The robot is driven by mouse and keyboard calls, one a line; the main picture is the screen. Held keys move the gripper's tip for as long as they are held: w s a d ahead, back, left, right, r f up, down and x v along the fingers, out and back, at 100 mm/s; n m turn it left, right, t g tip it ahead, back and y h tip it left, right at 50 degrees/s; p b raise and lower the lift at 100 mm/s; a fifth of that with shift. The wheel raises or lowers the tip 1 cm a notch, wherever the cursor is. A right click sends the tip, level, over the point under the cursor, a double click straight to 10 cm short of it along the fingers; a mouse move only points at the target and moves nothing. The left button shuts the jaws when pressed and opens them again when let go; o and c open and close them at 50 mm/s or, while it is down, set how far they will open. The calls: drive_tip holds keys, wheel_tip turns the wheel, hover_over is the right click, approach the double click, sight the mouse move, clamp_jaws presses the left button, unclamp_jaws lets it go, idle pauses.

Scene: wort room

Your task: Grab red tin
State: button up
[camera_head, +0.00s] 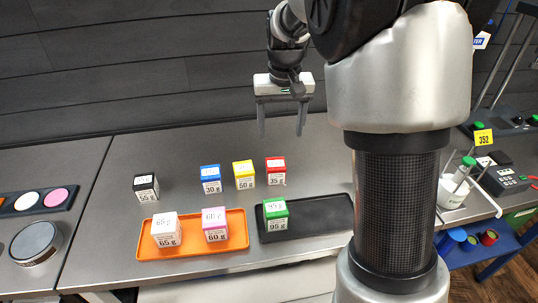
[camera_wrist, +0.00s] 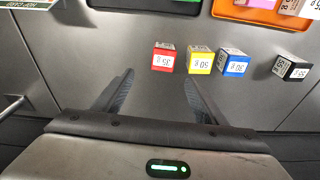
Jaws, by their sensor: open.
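The red tin (camera_head: 275,171) is a small box with a white label reading 35 g, standing on the grey table at the right end of a short row. It also shows in the wrist view (camera_wrist: 163,58), beyond the fingertips and roughly between their lines. My gripper (camera_head: 283,134) hangs above the table near the back wall, its two fingers pointing down, open and empty. In the wrist view my gripper (camera_wrist: 158,74) has its fingers spread, apart from the red tin.
A yellow tin (camera_head: 244,175) and a blue tin (camera_head: 210,179) stand left of the red one; a black tin (camera_head: 146,188) is farther left. An orange tray (camera_head: 149,248) holds white and pink tins. A black tray (camera_head: 331,222) holds a green tin (camera_head: 275,214).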

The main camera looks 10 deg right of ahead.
sight(276, 163)
drive_tip(key=f, duration=0.3)
drive_tip(key=w+f, duration=0.1)
drive_tip(key=f, duration=0.6)
drive_tip(key=shift+w+f+b, duration=0.2)
drive_tip(key=shift+f+b, duration=0.15)
drive_tip(key=shift+w+a+f, duration=0.15)
drive_tip(key=shift+w+f, duration=0.05)
drive_tip(key=shift+f, duration=1.15)
drive_tip(key=shift+w+a+f, duration=0.15)
drive_tip(key=shift+f, duration=1.2)
drive_tip(key=c, duration=1.2)
drive_tip(key=shift+r, duration=0.1)
